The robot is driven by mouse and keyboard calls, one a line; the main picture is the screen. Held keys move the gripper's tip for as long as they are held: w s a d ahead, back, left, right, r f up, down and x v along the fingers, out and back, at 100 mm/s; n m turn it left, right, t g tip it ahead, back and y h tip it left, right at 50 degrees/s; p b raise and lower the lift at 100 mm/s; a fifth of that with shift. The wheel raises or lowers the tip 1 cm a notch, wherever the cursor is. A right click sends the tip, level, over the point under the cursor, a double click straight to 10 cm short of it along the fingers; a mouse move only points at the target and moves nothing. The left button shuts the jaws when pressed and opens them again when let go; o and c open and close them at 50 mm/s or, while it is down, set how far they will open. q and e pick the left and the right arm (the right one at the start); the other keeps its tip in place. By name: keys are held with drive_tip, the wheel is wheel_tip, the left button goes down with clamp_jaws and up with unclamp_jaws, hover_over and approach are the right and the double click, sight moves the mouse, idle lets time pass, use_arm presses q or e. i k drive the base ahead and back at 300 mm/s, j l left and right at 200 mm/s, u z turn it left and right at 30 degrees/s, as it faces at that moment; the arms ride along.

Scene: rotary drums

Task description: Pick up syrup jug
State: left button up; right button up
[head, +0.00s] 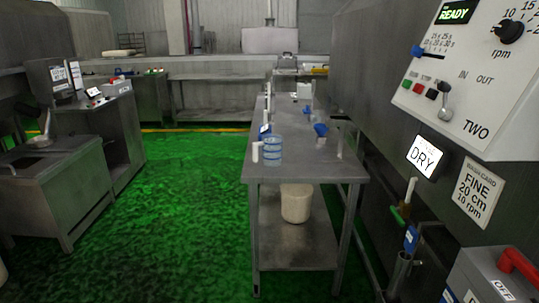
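A clear jug with blue bands (273,151) and a pale handle on its left stands upright near the front end of the long steel table (300,171). It looks like the syrup jug, but I cannot read any label on it. Neither of my grippers is in view, and nothing is seen touching the jug.
Small items with blue parts (320,130) stand behind the jug on the table. A white bucket (296,204) is on the lower shelf. A machine panel marked TWO (476,90) overhangs at right. Steel cabinets (58,185) stand left. The green floor (185,220) between is clear.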

sight(272, 144)
drive_tip(key=i+j+u, duration=0.25)
drive_tip(key=i+j, duration=0.45)
